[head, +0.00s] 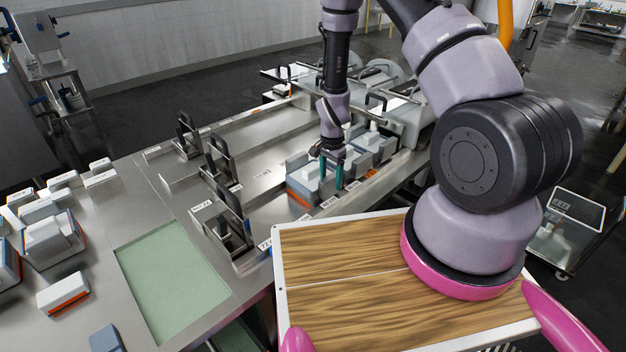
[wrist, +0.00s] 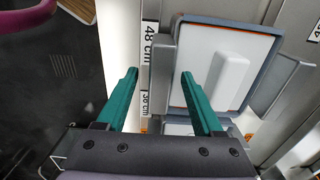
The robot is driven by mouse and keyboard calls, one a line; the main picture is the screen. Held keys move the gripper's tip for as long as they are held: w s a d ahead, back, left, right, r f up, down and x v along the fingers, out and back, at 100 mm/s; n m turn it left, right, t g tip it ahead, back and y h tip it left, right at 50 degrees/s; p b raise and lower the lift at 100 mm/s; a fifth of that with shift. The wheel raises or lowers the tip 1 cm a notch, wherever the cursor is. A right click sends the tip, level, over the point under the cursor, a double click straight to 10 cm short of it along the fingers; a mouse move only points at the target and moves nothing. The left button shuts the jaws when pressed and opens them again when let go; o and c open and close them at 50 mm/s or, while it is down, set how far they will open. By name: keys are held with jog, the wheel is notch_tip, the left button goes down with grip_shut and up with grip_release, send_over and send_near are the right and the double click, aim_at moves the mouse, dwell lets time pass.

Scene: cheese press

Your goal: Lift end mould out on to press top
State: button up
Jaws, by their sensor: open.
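The end mould (head: 303,184), grey with an orange band, sits at the near-left end of the row. In the wrist view my open gripper (wrist: 158,73) spans the left edge of a mould (wrist: 228,68) with a pale lid, a raised white block and an orange rim. One finger is left of it above the labelled rail; the other overlaps its lid in the picture. Whether either finger touches is unclear. Lower mould sides are hidden.
Black upright handles (head: 232,222) stand on the press left of the row. The rail (wrist: 147,60) carries length labels. A green mat (head: 172,282) and loose white-topped moulds (head: 63,293) lie on the left table. A wooden-topped tray (head: 345,292) is in front.

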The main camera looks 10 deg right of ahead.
grip_shut()
jog(key=shift+w, duration=0.1)
dwell(1.3)
